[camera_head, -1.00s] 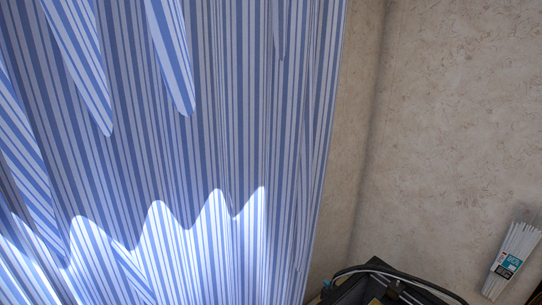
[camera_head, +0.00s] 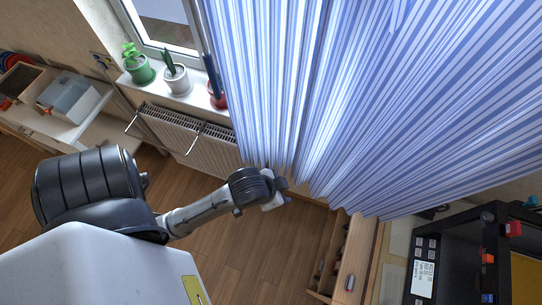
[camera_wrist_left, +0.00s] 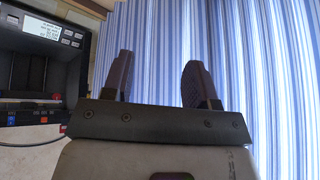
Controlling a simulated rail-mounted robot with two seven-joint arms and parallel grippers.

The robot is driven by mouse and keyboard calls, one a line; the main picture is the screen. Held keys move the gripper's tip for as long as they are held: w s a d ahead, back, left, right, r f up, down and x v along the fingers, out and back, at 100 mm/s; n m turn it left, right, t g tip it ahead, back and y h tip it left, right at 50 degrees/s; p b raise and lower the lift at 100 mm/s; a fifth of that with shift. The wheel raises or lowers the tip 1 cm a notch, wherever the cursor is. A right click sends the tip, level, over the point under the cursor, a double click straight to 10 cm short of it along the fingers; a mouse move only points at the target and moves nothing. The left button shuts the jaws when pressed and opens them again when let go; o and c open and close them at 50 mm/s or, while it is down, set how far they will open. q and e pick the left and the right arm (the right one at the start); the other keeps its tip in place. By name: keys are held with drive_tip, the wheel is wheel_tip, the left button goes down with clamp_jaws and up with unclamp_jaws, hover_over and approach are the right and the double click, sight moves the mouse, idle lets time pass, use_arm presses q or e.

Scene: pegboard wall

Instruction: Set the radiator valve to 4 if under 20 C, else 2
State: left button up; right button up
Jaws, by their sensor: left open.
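The white radiator (camera_head: 185,138) is under the window in the head view, with a rail across its front. The curtain covers the area right of it. I cannot make out a valve or a thermometer reading. My left gripper (camera_head: 278,196) is in front of the curtain's lower edge, right of the radiator and apart from it. In the left wrist view my left gripper (camera_wrist_left: 157,82) has its two dark fingers apart with nothing between them, facing the striped curtain (camera_wrist_left: 250,70). My right gripper is not in view.
The striped curtain (camera_head: 330,90) hangs widely across the head view. Potted plants stand on the windowsill (camera_head: 195,95). A black machine with a small display (camera_head: 425,278), too small to read, is at right. An open drawer (camera_head: 330,255) juts out nearby. The wood floor (camera_head: 235,250) is clear.

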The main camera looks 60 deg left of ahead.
use_arm(q)
drive_tip(key=w+a+f+n+y+b, duration=0.1)
drive_tip(key=w+a+f+b, duration=0.45)
drive_tip(key=f+b, duration=0.8)
drive_tip(key=w+a+f+n+y+b, duration=0.1)
drive_tip(key=w+a+f+b, duration=0.2)
drive_tip(key=w+f+b, duration=0.8)
drive_tip(key=w+a+f+n+y+b, duration=0.1)
drive_tip(key=w+a+f+b, duration=0.25)
drive_tip(key=f+b, duration=1.3)
drive_tip(key=s+a+f+n+g+b, duration=0.2)
drive_tip(key=a+f+n, duration=0.3)
drive_tip(key=f, duration=0.8)
drive_tip(key=s+a+f+n+g+y+b, duration=0.1)
drive_tip(key=a+f+n+b, duration=0.4)
drive_tip(key=f, duration=0.9)
drive_tip(key=s+a+f+n+g+b, duration=0.3)
drive_tip(key=f+n, duration=0.6)
drive_tip(key=f, duration=0.4)
drive_tip(key=shift+s+a+f+g+y+b, duration=0.1)
drive_tip(key=shift+s+a+g+y+b, duration=0.15)
drive_tip(key=shift+a, duration=0.3)
drive_tip(key=shift+s+a+f+g+y+b, duration=0.1)
drive_tip(key=shift+s+a+g+y+b, duration=0.1)
drive_tip(key=shift+s+a, duration=0.25)
drive_tip(key=shift+b+x, duration=0.6)
drive_tip(key=shift+x, duration=0.15)
